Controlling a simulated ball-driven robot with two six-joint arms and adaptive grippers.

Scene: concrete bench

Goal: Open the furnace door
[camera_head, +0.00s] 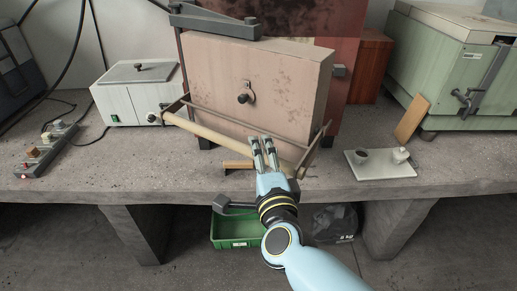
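The furnace has a thick beige door block (306,85) at its front, with a dark round knob on its face. The door stands upright against the red-brown body (345,100). A pale rod handle (208,134) runs across in front of the door on dark brackets, sloping down to the right. My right gripper (263,142) reaches up from below at the right part of this rod. Its two fingers are apart with a narrow gap and cover part of the rod. I cannot tell whether they touch it. My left gripper is out of view.
A white lidded box (135,101) stands left of the furnace. A switch strip (45,151) lies further left. A white tray (366,173) with small vessels and a green cabinet (443,65) are on the right. A green crate (228,229) sits below the bench edge.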

